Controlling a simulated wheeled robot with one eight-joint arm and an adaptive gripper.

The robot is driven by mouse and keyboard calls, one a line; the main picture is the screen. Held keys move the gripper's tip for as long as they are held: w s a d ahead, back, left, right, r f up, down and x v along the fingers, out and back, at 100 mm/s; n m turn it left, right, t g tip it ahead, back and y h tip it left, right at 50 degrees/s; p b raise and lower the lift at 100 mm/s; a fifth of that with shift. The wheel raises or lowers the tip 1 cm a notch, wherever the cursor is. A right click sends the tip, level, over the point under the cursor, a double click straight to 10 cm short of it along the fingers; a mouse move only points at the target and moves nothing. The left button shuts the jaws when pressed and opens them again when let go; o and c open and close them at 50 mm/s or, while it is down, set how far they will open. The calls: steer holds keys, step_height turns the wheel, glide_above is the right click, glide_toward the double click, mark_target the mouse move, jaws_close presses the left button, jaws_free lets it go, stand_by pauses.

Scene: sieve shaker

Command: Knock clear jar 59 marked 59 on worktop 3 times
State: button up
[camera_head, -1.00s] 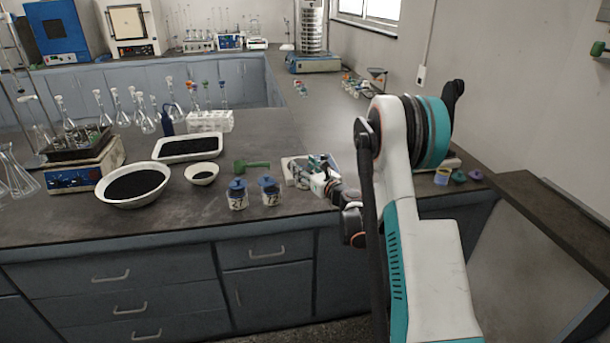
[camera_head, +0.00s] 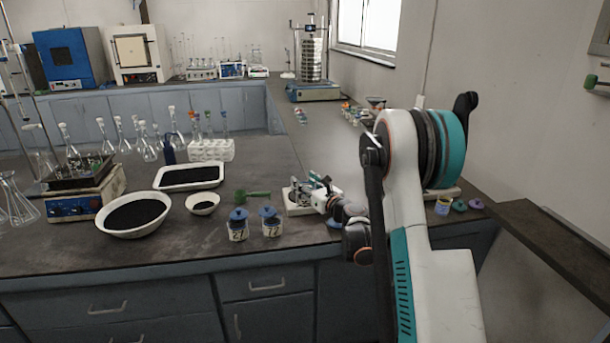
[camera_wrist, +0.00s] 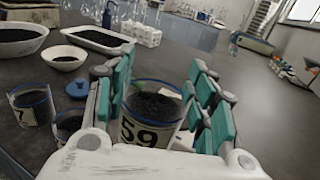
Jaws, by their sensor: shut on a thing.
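Clear jar 59 (camera_wrist: 152,118) shows in the wrist view, with a blue rim, dark grains inside and a label reading 59. It looks open at the top and roughly upright. My gripper (camera_wrist: 160,92) is shut on it, with teal-padded fingers on its left and right sides. In the head view my gripper (camera_head: 318,190) is over the front part of the worktop (camera_head: 120,255), near a pale plate (camera_head: 298,210). The jar is hard to make out there, and I cannot tell the exact gap under it.
A blue lid (camera_head: 334,222) lies close by. White bowls (camera_head: 135,230) and a tray (camera_head: 190,186) hold dark grains farther left. The worktop's front edge is near.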

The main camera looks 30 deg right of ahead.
mark_target(306, 205)
step_height(306, 205, down, 8)
steer(key=b, duration=0.3)
steer(key=shift+s+f, duration=0.1)
steer(key=shift+f, duration=0.05)
step_height(306, 205, down, 4)
steer(key=shift+r, duration=0.15)
steer(key=shift+c, duration=0.4)
steer(key=shift+s+a, duration=0.1)
steer(key=shift+s, duration=0.1)
steer(key=shift+w+r+p, duration=0.15)
steer(key=shift+r+p, duration=0.3)
steer(key=shift+r, duration=0.05)
step_height(306, 205, up, 3)
steer(key=shift+f+p, duration=0.15)
steer(key=shift+p, duration=0.35)
steer(key=shift+f, duration=0.1)
